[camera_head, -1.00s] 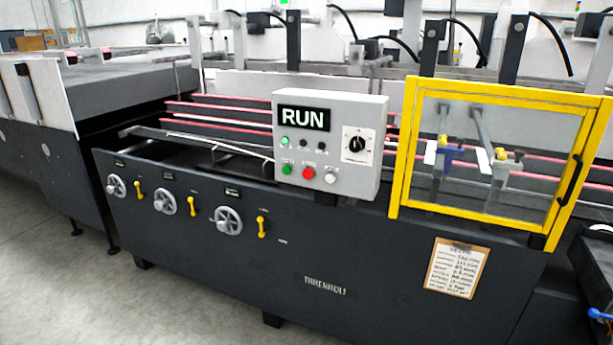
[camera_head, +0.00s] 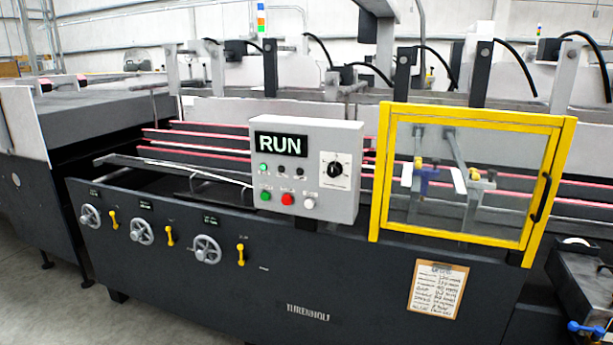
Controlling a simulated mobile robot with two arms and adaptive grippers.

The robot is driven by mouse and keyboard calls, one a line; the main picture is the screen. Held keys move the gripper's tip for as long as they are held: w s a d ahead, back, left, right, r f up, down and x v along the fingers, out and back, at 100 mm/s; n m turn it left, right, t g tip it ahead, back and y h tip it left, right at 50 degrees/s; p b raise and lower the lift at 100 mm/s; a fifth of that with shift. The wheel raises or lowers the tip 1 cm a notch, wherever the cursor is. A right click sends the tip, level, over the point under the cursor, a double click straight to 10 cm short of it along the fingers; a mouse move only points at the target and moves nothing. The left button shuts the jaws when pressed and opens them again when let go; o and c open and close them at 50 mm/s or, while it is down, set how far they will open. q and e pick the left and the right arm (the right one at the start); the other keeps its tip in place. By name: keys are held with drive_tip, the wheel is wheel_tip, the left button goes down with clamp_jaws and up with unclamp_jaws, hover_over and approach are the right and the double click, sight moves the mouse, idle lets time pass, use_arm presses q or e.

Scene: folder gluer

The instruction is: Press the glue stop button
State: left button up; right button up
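A grey control box (camera_head: 342,205) is mounted on the front of the folder gluer (camera_head: 190,270). Its display (camera_head: 281,145) reads RUN. Below the display, a small green lamp (camera_head: 263,167) is lit beside two dark ones. The lower row has a green button (camera_head: 265,196), a red button (camera_head: 287,199) and a white button (camera_head: 309,203). Their labels are too small to read, so I cannot tell which is the glue stop button. A black rotary knob (camera_head: 335,169) is at the right of the box. Neither of my grippers shows in the head view.
A yellow-framed clear guard (camera_head: 548,190) stands right of the box. Several handwheels (camera_head: 141,231) and yellow levers (camera_head: 170,236) line the machine's front at left. A clipboard (camera_head: 437,288) hangs below the guard. Bare floor (camera_head: 40,315) shows at the lower left.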

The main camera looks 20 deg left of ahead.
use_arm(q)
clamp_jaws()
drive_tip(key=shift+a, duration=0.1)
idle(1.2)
